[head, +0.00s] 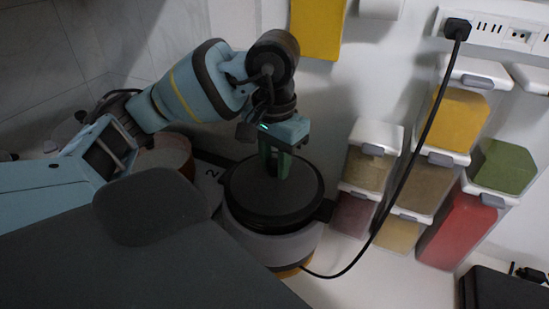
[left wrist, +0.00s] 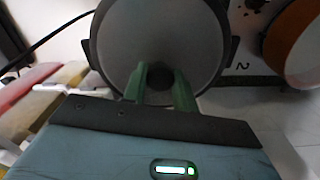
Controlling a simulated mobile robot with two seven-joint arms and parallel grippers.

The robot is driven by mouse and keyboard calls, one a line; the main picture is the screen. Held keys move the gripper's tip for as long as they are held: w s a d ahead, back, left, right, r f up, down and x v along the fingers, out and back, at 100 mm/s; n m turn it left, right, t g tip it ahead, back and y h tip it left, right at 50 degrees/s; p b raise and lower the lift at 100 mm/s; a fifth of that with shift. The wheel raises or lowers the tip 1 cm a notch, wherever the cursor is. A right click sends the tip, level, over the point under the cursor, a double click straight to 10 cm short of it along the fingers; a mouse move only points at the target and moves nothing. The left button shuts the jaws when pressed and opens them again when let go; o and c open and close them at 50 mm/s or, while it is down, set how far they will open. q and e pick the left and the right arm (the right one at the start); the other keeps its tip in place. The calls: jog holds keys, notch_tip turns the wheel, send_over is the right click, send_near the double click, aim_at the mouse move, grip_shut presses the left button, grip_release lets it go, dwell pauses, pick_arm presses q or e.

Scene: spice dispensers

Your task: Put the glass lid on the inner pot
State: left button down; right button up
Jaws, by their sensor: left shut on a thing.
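The round dark glass lid (head: 255,200) is over the pot (head: 275,247), which has a grey body and black side handles. The lid covers the opening, so the inside of the pot is hidden. I cannot tell whether the lid rests on the rim or hangs just above it. My left gripper (head: 277,172) points down at the lid's centre, its green fingers shut on the lid's knob. In the left wrist view the fingers (left wrist: 160,88) are on either side of the dark knob, with the lid (left wrist: 125,35) beyond them. My right gripper is not in view.
Stacked spice dispensers (head: 367,168) stand right of the pot. A black cable (head: 405,175) runs from the wall socket (head: 458,28) down beside the pot. An orange-brown round vessel (left wrist: 293,42) stands on the pot's other side. White counter shows in front of the dispensers.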

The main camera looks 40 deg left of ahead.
aim_at(275, 161)
pick_arm(q)
jog(key=c, duration=1.1)
grip_release()
jog(key=shift+f, duration=0.15)
notch_tip(275, 161, up, 10)
jog(key=shift+p, duration=1.05)
jog(key=shift+r, duration=1.05)
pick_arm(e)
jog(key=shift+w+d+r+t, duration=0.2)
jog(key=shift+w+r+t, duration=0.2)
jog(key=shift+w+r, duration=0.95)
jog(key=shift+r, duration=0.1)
